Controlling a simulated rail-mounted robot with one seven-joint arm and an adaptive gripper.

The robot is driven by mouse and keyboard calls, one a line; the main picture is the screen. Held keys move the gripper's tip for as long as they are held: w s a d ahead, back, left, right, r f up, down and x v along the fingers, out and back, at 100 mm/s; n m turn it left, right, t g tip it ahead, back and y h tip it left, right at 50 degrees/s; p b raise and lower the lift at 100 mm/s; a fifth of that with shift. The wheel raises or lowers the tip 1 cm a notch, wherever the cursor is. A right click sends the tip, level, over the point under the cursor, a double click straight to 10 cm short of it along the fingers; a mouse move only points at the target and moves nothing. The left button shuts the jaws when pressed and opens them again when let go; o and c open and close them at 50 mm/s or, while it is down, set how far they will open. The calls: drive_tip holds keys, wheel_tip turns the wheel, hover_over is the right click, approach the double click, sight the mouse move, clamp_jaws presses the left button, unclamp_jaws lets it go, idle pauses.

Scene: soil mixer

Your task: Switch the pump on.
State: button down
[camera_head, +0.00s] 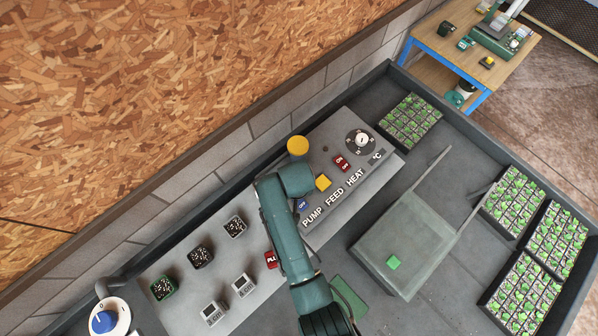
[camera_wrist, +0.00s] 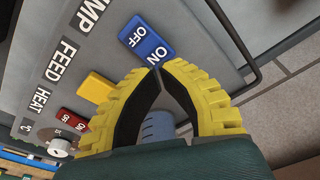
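The pump switch is a blue rocker marked OFF and ON, and it shows in the wrist view (camera_wrist: 147,42). It sits beside the PUMP label on a grey panel. In the head view only part of the blue switch (camera_head: 302,205) shows beside my arm. My gripper (camera_wrist: 160,76) has yellow fingers with black pads, their tips together with nothing seen between them. The tips are at the ON end of the switch; I cannot tell whether they touch it or which side is pressed. In the head view my arm hides the fingers.
On the same panel are a yellow FEED switch (camera_head: 323,182), a red HEAT switch (camera_head: 341,163) and a temperature dial (camera_head: 361,140). A red switch (camera_head: 271,260) is on the panel left of my arm. Seedling trays (camera_head: 410,121) stand on the right.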

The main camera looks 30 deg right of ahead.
drive_tip(key=shift+f+b, duration=1.25)
drive_tip(key=shift+f, duration=0.7)
idle(0.8)
drive_tip(key=shift+r, duration=0.1)
wheel_tip(320, 180, up, 7)
drive_tip(key=p, duration=0.7)
drive_tip(key=shift+r, duration=0.1)
